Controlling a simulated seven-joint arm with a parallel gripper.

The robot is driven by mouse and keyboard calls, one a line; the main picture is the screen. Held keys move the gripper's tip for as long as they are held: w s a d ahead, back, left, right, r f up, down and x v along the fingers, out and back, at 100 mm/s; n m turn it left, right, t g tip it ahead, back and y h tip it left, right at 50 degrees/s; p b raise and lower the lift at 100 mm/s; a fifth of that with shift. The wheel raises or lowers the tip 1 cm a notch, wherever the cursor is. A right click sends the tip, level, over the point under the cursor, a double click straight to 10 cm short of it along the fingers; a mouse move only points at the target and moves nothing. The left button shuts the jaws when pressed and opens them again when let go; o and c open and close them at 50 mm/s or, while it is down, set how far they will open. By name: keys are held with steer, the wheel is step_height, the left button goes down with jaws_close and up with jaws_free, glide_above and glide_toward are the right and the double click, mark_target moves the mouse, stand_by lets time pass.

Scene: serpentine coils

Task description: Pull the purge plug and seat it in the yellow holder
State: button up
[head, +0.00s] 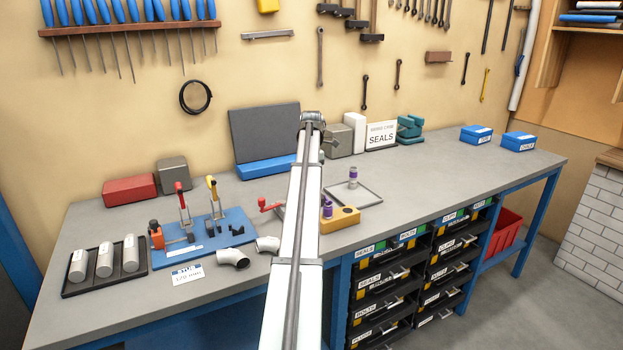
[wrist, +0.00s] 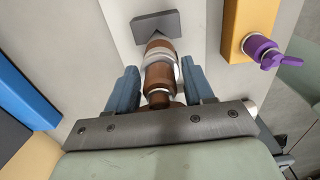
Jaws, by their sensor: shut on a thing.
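In the wrist view my gripper (wrist: 162,90) is shut on a brown, copper-coloured fitting (wrist: 158,75) with a pale ring, one blue-grey finger on each side. The fitting's far end lies close to a grey notched block (wrist: 155,22); I cannot tell whether they touch. The yellow holder (wrist: 236,40) is to the right of my gripper, with a purple winged plug (wrist: 260,48) at it. In the head view the yellow holder (head: 347,217) stands beside my arm with a purple piece (head: 327,208) at its left end. My arm hides the gripper and the held fitting there.
A grey tray (head: 371,196) with an upright purple-banded piece (head: 353,178) lies behind the holder. A blue clamp board (head: 205,238), grey pipe elbows (head: 233,258) and a black tray of cylinders (head: 75,290) lie left. The right of the bench is mostly clear.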

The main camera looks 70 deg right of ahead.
steer(key=shift+r, duration=2.7)
steer(key=s+a+f, duration=0.1)
steer(key=s+a, duration=0.1)
steer(key=s, duration=0.5)
steer(key=s+a+f, duration=0.2)
steer(key=s+a, duration=0.1)
steer(key=s, duration=0.4)
steer(key=shift+s, duration=0.3)
steer(key=shift+a+f, duration=0.1)
steer(key=shift+f, duration=2.2)
steer(key=shift+f, duration=0.25)
steer(key=shift+f, duration=0.7)
steer(key=shift+f, duration=0.95)
